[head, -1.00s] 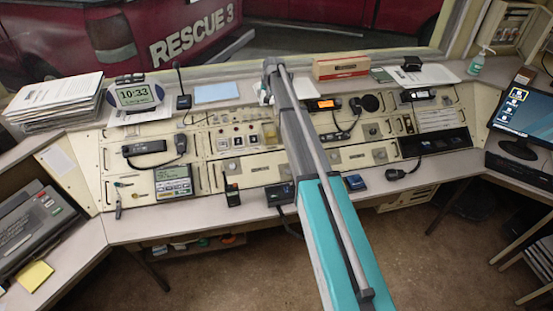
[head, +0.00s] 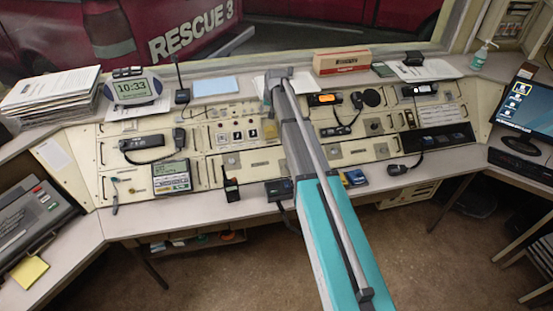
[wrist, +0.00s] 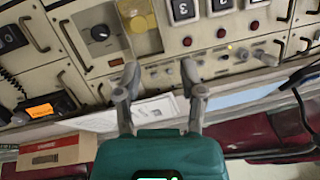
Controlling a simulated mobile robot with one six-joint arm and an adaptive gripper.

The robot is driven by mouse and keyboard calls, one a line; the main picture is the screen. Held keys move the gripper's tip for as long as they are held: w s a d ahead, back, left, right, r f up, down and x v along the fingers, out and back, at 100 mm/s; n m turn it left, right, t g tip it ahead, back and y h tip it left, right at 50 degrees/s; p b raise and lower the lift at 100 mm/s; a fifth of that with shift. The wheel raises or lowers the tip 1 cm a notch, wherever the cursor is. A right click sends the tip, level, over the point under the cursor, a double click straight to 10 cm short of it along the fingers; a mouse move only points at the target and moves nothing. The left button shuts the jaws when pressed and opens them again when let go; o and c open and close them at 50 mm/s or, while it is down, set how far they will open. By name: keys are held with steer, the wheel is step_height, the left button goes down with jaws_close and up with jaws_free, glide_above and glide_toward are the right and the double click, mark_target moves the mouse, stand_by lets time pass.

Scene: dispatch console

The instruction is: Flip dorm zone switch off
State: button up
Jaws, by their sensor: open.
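My gripper (wrist: 160,68) is open and empty in the wrist view. Its two grey fingers point at the console panel (wrist: 118,68), and no contact shows. A row of small knobs and switches (wrist: 242,54) runs along the panel just past and right of the fingertips. Labels are too small to read, so I cannot tell which is the dorm zone switch or how it is set. In the head view the arm reaches over the middle of the console (head: 262,172) and hides part of it; the fingers do not show there.
Near the fingers are a black knob (wrist: 99,32), red buttons (wrist: 220,33) and numbered black squares (wrist: 183,10). A cardboard box (head: 342,60) and a clock (head: 136,88) stand on the back ledge. A handheld radio (head: 231,190) stands at the console's front.

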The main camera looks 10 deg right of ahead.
steer(key=s+f+g+b, duration=0.1)
steer(key=s+f+b, duration=0.2)
steer(key=s, duration=0.6)
steer(key=s+f+n+g+b, duration=0.1)
steer(key=s+f+b, duration=0.2)
steer(key=s, duration=0.7)
steer(key=shift+a+f+h, duration=0.3)
steer(key=shift+a+f, duration=0.1)
steer(key=shift+f, duration=0.25)
steer(key=shift+s, duration=0.1)
steer(key=s+g, duration=0.1)
steer(key=s, duration=1.9)
steer(key=shift+s+f+n+g+h, duration=0.15)
steer(key=shift+n+g+h, duration=0.25)
